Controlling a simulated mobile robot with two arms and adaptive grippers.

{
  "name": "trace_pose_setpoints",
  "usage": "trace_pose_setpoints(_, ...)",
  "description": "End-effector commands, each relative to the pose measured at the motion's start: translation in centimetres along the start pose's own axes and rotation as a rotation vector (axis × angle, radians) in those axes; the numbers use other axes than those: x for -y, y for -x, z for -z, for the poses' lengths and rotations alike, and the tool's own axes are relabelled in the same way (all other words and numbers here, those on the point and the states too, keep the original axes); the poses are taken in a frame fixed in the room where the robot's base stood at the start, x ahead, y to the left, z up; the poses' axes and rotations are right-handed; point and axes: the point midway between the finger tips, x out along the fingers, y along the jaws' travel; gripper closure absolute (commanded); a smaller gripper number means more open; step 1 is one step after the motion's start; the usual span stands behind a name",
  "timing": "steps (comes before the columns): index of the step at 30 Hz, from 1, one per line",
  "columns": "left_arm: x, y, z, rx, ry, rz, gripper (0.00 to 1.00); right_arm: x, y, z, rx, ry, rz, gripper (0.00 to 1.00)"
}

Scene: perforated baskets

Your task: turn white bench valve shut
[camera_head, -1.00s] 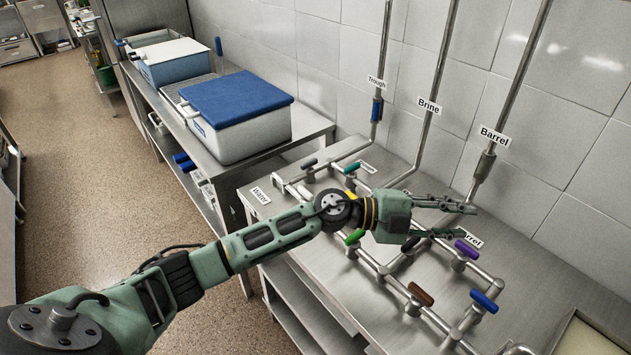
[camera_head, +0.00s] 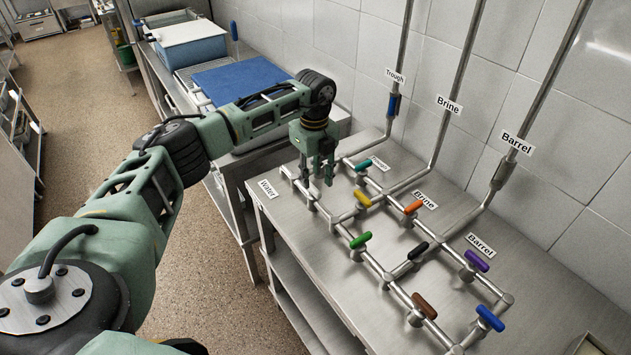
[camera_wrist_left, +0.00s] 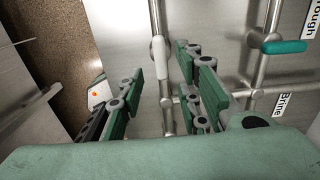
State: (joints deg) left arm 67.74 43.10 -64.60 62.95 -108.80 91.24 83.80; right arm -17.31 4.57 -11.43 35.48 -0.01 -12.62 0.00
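The white valve handle (camera_wrist_left: 158,50) shows in the left wrist view as a pale lever on a steel pipe. It appears to lie along that pipe. My left gripper (camera_head: 320,178) points down over the far left end of the bench pipework, near the Water label (camera_head: 268,188). In the left wrist view its fingers (camera_wrist_left: 158,95) are apart, with the pipe and white handle seen between them. I see no contact. In the head view the gripper hides most of this area, and the white handle cannot be made out clearly. My right gripper is not in view.
Close by are a teal handle (camera_head: 363,165), a yellow handle (camera_head: 362,198) and a green handle (camera_head: 360,240). Several other coloured handles sit farther right. Riser pipes (camera_head: 463,75) climb the tiled wall.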

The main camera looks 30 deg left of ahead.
Motion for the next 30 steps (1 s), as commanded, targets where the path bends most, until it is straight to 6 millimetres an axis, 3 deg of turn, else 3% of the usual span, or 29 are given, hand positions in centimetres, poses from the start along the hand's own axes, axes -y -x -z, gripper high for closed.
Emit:
trace_pose_setpoints(9, 0.0, -3.6, 0.1, -0.001, -0.003, 0.0, 0.68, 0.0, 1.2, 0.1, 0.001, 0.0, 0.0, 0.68)
trace_pose_setpoints(18, 0.1, -3.9, 0.1, -0.001, -0.004, 0.002, 0.69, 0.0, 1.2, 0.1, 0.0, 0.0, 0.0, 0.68)
trace_pose_setpoints(30, 0.1, -3.8, 0.1, -0.001, -0.004, 0.002, 1.0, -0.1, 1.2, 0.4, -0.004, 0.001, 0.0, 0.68)
